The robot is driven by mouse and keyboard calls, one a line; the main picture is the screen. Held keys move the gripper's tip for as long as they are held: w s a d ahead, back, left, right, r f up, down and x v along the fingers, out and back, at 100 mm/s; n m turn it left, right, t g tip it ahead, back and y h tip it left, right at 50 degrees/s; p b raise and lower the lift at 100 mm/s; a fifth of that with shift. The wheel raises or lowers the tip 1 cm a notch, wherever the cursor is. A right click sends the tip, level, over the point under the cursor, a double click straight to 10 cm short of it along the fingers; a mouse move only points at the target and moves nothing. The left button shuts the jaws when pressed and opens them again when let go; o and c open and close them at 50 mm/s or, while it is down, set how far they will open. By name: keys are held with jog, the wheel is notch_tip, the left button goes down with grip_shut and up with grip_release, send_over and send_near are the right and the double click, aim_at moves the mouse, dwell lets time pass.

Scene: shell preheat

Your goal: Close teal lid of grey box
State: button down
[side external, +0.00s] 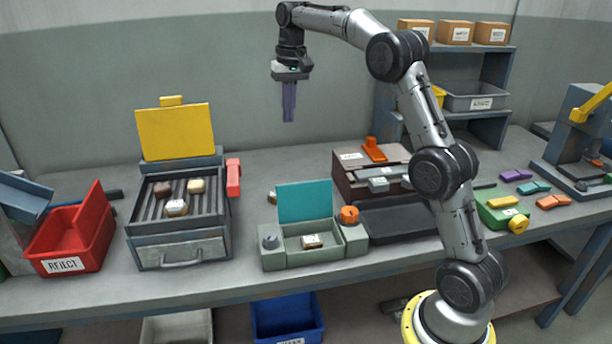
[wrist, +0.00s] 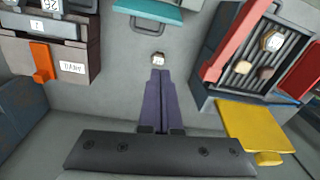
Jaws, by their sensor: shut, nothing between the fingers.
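The grey box (side external: 275,260) stands on the bench, and its teal lid (side external: 304,201) stands raised at the back. A small labelled block (side external: 312,241) lies in the box's open recess. A grey knob sits on the box's left and an orange knob (side external: 349,214) on its right. In the wrist view the teal lid (wrist: 150,10) shows at the top edge, and most of the box is cut off. My gripper (side external: 289,118) is shut and empty, pointing down, well above and behind the lid. Its purple fingers (wrist: 158,74) lie together in the wrist view.
A grill-like tray unit (side external: 181,252) with a raised yellow lid (side external: 175,132) stands left of the box, with a red handle (side external: 233,178) at its side. A red bin (side external: 68,262) is further left. A brown unit (side external: 345,184) stands right. A small block (wrist: 158,58) lies behind the lid.

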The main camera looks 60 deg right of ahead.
jog(key=w+d+f+m+g, duration=0.1)
jog(key=d+f, duration=0.3)
jog(key=f, duration=0.2)
jog(key=d+f+g, duration=0.1)
jog(key=d+f, duration=0.3)
jog(key=f, duration=0.2)
jog(key=s+a+f, duration=0.3)
jog(key=f, duration=0.5)
jog(key=shift+s+a+y, duration=0.2)
jog(key=shift+a+y, duration=0.2)
jog(key=shift+r, duration=0.15)
jog(key=shift+s+a+r+t, duration=0.15)
jog(key=shift+a+r+t, duration=0.05)
jog(key=shift+t, duration=0.1)
